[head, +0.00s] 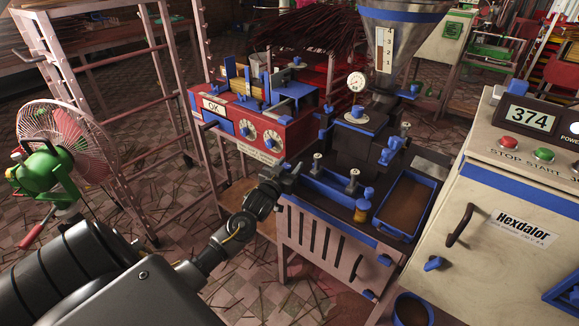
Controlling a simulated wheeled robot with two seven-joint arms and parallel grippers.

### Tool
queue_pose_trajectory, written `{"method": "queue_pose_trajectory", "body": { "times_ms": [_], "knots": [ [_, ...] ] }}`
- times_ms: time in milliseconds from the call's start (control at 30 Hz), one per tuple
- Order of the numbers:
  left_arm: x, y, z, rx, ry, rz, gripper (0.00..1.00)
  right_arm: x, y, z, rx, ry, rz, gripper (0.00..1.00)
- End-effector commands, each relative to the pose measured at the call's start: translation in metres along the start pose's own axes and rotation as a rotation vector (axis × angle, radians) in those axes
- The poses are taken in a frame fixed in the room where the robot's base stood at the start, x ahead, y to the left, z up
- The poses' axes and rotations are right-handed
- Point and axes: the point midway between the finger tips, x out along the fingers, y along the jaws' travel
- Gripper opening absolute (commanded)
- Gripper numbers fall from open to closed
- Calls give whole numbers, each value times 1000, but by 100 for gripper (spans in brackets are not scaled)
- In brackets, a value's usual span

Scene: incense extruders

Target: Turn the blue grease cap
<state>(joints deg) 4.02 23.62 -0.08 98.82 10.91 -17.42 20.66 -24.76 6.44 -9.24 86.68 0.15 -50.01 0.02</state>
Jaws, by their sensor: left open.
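Several blue caps show on the dark extruder machine (365,150), and I cannot tell for sure which is the grease cap. One small blue cap (357,111) sits on a pale round plate on top of the machine. Another blue knob (368,192) stands lower at the front, above a small blue and amber cup (362,211). My left gripper (291,176) reaches in from the lower left to the machine's left front edge. It is open, and I see nothing held in it. It is left of both blue caps and apart from them. My right gripper is out of view.
A red box with dials (262,132) stands behind my left gripper. A metal hopper (392,45) rises above the machine. A blue-rimmed tray (405,203) lies right of the front knob. A beige cabinet (500,215) stands at the right, and a green fan (55,165) at the left.

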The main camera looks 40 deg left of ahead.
Motion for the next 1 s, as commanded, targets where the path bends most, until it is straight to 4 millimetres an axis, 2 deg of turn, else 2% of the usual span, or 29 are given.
{"method": "queue_pose_trajectory", "body": {
  "times_ms": [267, 633, 1000],
  "knots": [
    [2, 0, 0, 0, 0, 0, 49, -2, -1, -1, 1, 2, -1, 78],
    [2, 0, 0, 0, -1, 0, 4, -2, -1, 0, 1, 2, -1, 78],
    [2, 0, 0, 3, -2, 72, 4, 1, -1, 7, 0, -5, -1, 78]
  ]
}}
